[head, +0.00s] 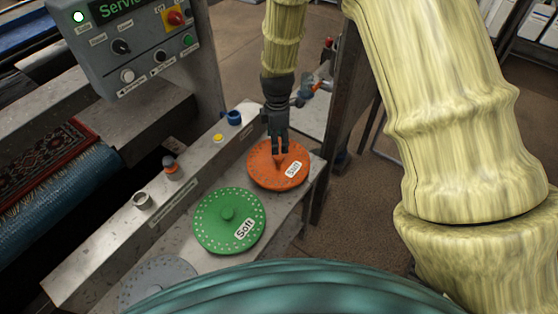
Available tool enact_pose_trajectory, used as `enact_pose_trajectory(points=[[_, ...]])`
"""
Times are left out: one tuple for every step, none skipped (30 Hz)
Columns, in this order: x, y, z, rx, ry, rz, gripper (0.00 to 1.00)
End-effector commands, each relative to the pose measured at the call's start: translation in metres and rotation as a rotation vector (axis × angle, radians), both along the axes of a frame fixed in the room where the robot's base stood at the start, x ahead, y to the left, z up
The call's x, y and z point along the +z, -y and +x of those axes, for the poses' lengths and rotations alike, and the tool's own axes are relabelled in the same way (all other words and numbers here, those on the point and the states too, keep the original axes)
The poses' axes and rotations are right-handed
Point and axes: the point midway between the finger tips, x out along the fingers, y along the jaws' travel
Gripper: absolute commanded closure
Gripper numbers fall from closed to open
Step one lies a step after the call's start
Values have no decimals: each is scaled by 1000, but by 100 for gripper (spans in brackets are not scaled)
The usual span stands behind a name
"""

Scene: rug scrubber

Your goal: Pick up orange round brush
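The orange round brush (264,173) is a flat disc with a ring of small holes and a white label that seems to read "Stiff". It lies on the grey metal shelf at its far right end. My gripper (279,154) points down over the middle of the disc, with its fingertips at the central knob. The fingers look slightly apart around the knob. I cannot tell whether they touch or grip it, as they hide most of it.
A green "Soft" brush (213,228) lies nearer on the shelf (178,241), with a grey disc (160,280) beyond it at the lower left. Small fittings (172,166) line the ledge behind.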

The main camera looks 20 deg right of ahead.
Motion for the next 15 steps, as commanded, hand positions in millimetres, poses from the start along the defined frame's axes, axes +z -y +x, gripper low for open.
enact_pose_trajectory(points=[[-6, -1, 0, 1, -2, -1, 39], [-9, -1, 0, 2, -2, -1, 39], [-14, -1, 0, 2, -2, -1, 39], [-17, -1, 0, 1, -2, -1, 39], [-20, -1, 0, 1, -1, 0, 39], [-24, -1, 1, 1, 0, 0, 39], [-26, -1, 0, 1, 0, 0, 39], [-28, 0, 0, 0, 0, -1, 39], [-30, 0, 0, 0, 0, -1, 39], [-32, 0, 0, -1, 0, -1, 39], [-32, 0, 0, -1, 1, 0, 39], [-33, 1, 0, -1, 1, 0, 39], [-34, 1, 0, -2, 1, 0, 39], [-35, 1, 0, -2, 1, 0, 39], [-36, 1, 0, -2, 0, 0, 39]])
